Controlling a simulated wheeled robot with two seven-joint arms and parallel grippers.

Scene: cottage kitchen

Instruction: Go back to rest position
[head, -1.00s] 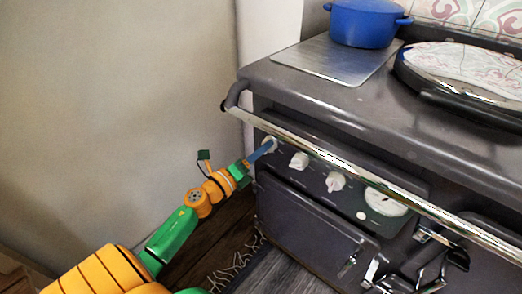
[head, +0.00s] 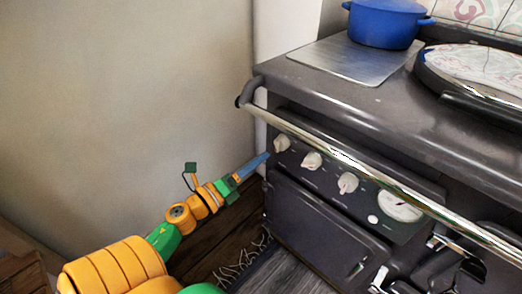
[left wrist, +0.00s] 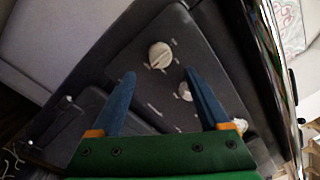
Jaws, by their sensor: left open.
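My left gripper (head: 262,160) is in front of the left end of the dark stove (head: 300,222), a little away from the leftmost white knob (head: 282,143). In the left wrist view my left gripper (left wrist: 160,92) has its two blue fingers spread apart, with nothing between them. A white knob (left wrist: 160,55) shows beyond the fingertips, and a second knob (left wrist: 185,92) shows beside the right finger. My right gripper is not in view.
A chrome rail (head: 340,155) runs along the stove's front edge above the knobs. A blue pot (head: 385,24) stands on a metal plate (head: 345,62) on top. The wall (head: 120,100) is bare at left. A fringed rug (head: 240,262) lies on the floor.

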